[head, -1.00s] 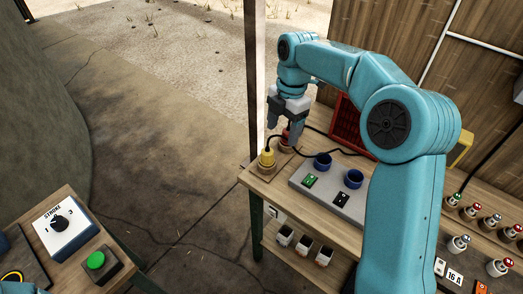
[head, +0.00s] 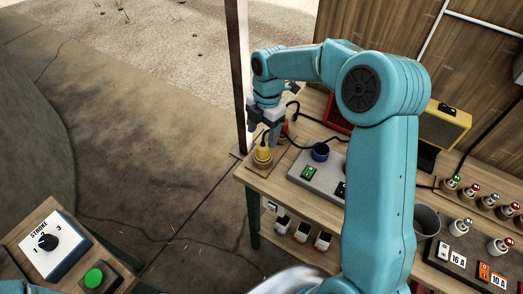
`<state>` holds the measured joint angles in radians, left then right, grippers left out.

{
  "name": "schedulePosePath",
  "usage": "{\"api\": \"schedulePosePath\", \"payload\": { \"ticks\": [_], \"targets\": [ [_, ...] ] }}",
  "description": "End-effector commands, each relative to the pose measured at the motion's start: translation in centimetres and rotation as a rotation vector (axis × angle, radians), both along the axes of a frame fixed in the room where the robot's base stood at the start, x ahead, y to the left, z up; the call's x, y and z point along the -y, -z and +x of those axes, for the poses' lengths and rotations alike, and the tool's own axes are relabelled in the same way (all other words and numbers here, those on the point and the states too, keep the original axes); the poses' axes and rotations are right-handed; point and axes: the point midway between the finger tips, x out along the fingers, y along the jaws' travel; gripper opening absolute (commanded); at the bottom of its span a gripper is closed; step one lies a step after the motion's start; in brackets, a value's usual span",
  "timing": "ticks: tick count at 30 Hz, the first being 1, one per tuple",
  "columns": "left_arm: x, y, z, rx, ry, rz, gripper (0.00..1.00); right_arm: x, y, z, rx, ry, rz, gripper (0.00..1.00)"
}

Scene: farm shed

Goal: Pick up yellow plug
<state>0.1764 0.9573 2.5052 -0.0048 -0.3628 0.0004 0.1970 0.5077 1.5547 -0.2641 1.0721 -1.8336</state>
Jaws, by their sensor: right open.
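The yellow plug (head: 262,155) stands upright on a small wooden base at the left end of the workbench (head: 262,186), with a black cable running from it. My right gripper (head: 271,138) points down just behind and beside the plug, with its jaws open. I cannot tell whether a finger touches the plug. A red plug (head: 285,129) stands behind, partly hidden by the gripper. My left gripper is not in view.
A grey panel (head: 318,183) with a green switch and a blue socket (head: 320,152) sits right of the plug. A yellow box (head: 445,127) and several small fuses stand at the right. A stroke dial (head: 46,242) and a green button (head: 94,278) are at lower left.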

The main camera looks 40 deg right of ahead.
Motion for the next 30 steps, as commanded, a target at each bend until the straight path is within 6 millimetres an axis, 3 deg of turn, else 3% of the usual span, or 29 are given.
{"api": "schedulePosePath", "payload": {
  "ticks": [8, 15, 24, 25, 30],
  "targets": [
    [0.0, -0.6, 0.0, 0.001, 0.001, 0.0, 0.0, -0.1, 2.5, 0.1, -0.002, 0.001, 0.0, 0.71],
    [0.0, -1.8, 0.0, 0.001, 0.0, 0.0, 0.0, -0.1, 6.3, 0.3, -0.003, 0.001, 0.0, 0.71],
    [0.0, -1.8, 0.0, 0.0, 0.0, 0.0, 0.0, -0.2, 7.2, 0.4, 0.0, 0.0, -0.001, 0.71],
    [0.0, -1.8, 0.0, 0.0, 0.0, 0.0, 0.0, -0.2, 7.2, 0.4, 0.0, 0.0, -0.001, 0.68],
    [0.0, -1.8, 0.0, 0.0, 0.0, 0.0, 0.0, -0.2, 7.2, 0.4, 0.0, 0.0, 0.0, 0.12]
  ]
}}
